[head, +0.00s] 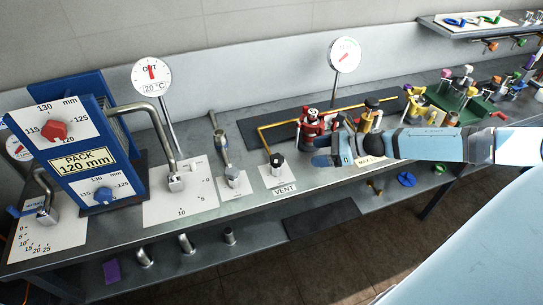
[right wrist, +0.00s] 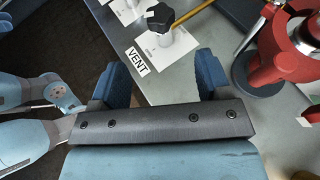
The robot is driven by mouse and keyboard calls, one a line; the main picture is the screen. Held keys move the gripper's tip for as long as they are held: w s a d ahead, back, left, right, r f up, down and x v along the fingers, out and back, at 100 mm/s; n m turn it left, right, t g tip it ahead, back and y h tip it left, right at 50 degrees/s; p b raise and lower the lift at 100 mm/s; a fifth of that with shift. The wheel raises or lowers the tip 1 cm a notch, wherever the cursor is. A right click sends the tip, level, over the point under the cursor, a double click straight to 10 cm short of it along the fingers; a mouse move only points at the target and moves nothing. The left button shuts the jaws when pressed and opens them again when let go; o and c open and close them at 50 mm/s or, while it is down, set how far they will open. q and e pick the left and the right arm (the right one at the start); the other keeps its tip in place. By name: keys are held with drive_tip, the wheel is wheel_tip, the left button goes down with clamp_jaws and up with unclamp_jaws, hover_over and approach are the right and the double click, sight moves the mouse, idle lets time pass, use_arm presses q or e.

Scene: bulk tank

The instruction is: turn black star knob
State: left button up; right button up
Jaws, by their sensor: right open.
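The black star knob (head: 277,159) sits on top of a pale post at the VENT plate (head: 280,177), near the middle of the bench. It also shows at the top of the right wrist view (right wrist: 159,16), beyond my fingers. My right gripper (head: 324,152) is to the right of the knob, apart from it. In the right wrist view its two blue fingers (right wrist: 165,72) are spread, with nothing between them. The VENT label (right wrist: 136,60) shows between the fingertips, below the knob.
A red valve (head: 312,125) stands just behind my right gripper, with a yellow pipe (head: 268,140) running by. A bent spout (head: 160,130) and blue PACK panel (head: 75,150) stand left. A dial gauge (head: 345,54) rises behind. A grey fitting (head: 232,172) stands left of the knob.

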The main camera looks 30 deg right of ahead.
sight(278, 158)
drive_tip(key=p+x, duration=0.3)
drive_tip(key=x, duration=1)
drive_tip(key=shift+r, duration=0.1)
drive_tip(key=shift+w+a+f, duration=0.2)
drive_tip(key=shift+a+f, duration=0.05)
drive_tip(key=shift+a, duration=0.05)
drive_tip(key=c, duration=0.9)
